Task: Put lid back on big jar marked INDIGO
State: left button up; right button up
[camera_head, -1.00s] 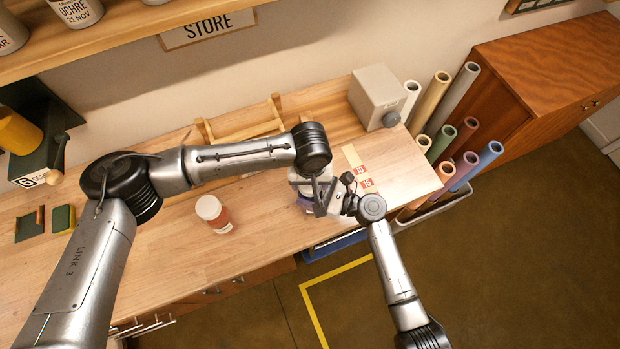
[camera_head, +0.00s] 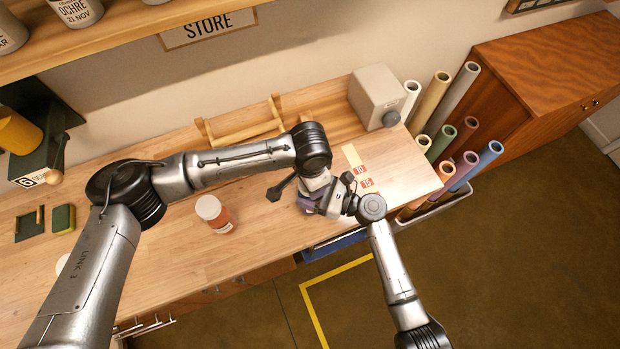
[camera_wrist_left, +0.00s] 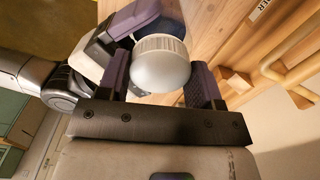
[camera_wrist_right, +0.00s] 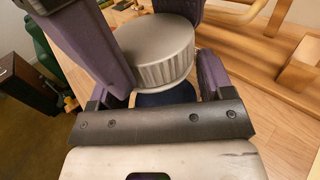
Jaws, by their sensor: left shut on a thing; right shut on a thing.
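A pale grey lid with a ribbed rim shows in the left wrist view (camera_wrist_left: 160,65) and the right wrist view (camera_wrist_right: 157,55). My left gripper (camera_wrist_left: 160,75) is shut on this lid. The big jar (camera_wrist_right: 166,95), dark blue, is directly below the lid; I cannot tell whether the lid is fully down. My right gripper (camera_wrist_right: 165,85) is shut on the jar from the side. In the head view both grippers meet at the table's front right, my right gripper (camera_head: 325,200) low and in front. They hide most of the jar, and no INDIGO marking is readable.
A wooden rack (camera_head: 245,130) and a grey box (camera_head: 378,95) are behind. Red-marked strips (camera_head: 360,170) lie to the right, near upright rolls (camera_head: 465,140).

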pick_arm(q)
jog(key=m, duration=1.2)
jog(key=shift+m, duration=0.3)
jog(key=o, duration=1)
jog(key=shift+r, duration=2.25)
